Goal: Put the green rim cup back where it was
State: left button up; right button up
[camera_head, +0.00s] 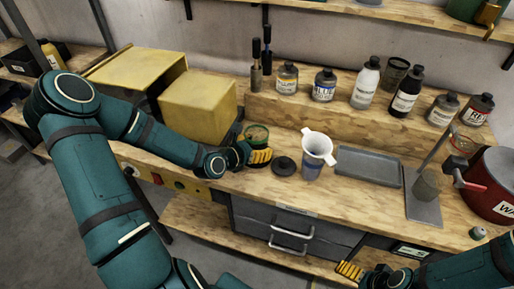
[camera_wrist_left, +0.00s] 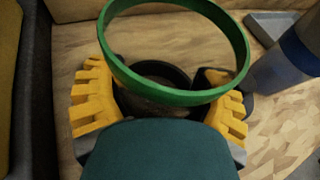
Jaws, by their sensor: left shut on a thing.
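The green rim cup (camera_head: 257,130) is at the left end of the wooden workbench, in front of the yellow box. My left gripper (camera_head: 259,154) is shut on it, with yellow fingers around its side. In the left wrist view, the cup's green rim (camera_wrist_left: 172,97) is large and close, and the fingers of my left gripper (camera_wrist_left: 160,108) stand on both sides of its dark body. I cannot tell whether the cup's base touches the bench. My right gripper (camera_head: 350,271) is at the lower right, low in front of the bench, partly cut off.
A dark round lid (camera_head: 285,166) lies just right of the cup. A funnel in a bluish container (camera_head: 313,160) stands beyond it, then a grey tray (camera_head: 368,167). Yellow boxes (camera_head: 198,107) stand behind and left. Several bottles line the raised shelf. A red pot (camera_head: 492,190) is far right.

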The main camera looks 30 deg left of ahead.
pick_arm(q)
jog(key=shift+r, duration=0.15)
jog(key=o, duration=1.3)
jog(key=shift+f, duration=0.2)
jog(key=shift+r, duration=0.15)
jog(key=shift+s+r, duration=0.1)
jog(key=shift+s, duration=0.15)
jog(key=p+v, duration=0.4)
jog(key=v, duration=0.7)
jog(key=shift+s+a+r, duration=0.1)
jog(key=shift+s, duration=0.1)
